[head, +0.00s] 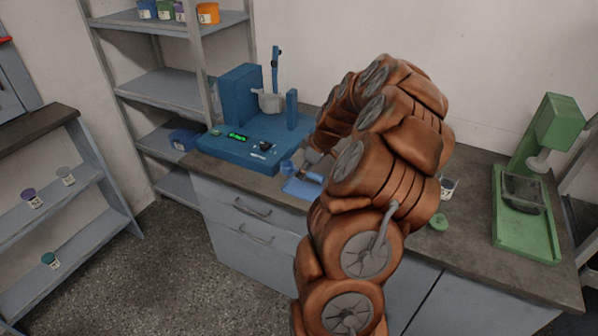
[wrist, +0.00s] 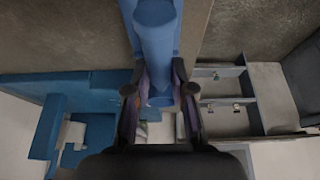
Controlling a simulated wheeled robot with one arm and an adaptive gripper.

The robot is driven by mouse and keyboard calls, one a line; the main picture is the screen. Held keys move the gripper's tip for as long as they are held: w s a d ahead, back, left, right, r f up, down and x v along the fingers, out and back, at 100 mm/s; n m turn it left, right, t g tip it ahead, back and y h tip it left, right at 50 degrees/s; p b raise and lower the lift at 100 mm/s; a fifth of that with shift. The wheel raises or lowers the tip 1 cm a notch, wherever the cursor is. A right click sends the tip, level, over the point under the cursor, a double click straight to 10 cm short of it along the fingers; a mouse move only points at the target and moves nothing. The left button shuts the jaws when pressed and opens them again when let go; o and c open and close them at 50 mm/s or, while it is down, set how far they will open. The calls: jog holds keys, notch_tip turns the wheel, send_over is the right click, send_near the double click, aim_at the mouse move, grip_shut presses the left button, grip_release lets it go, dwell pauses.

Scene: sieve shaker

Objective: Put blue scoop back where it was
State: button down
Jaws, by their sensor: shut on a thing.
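The blue scoop (wrist: 156,35) is in the wrist view, running up from between the fingers of my gripper (wrist: 159,98). The gripper is shut on it. In the head view my gripper (head: 308,168) is low over the counter, just right of the blue machine, and partly hidden by my arm. A small blue part, likely the scoop (head: 287,167), shows at its left. A flat light-blue tray (head: 300,190) lies just below the gripper near the counter's front edge. I cannot tell whether the scoop touches anything.
The blue machine (head: 225,155) with a grey vessel stands left on the counter. A green machine (head: 527,215) stands at the right, with a green lid (head: 439,222) and a white cup (head: 447,187) between it and my arm. Shelves (head: 170,85) with containers are at the left.

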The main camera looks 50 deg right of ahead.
jog(key=shift+w+d+f, duration=0.1)
jog(key=shift+w, duration=0.6)
jog(key=shift+w+d+f, duration=0.1)
jog(key=shift+w, duration=0.55)
jog(key=shift+f+p, duration=1.05)
jog(key=shift+f, duration=0.6)
jog(key=shift+f+b, duration=0.65)
jog(key=shift+b, duration=0.25)
jog(key=c, duration=1)
grip_release()
jog(key=shift+r, duration=0.1)
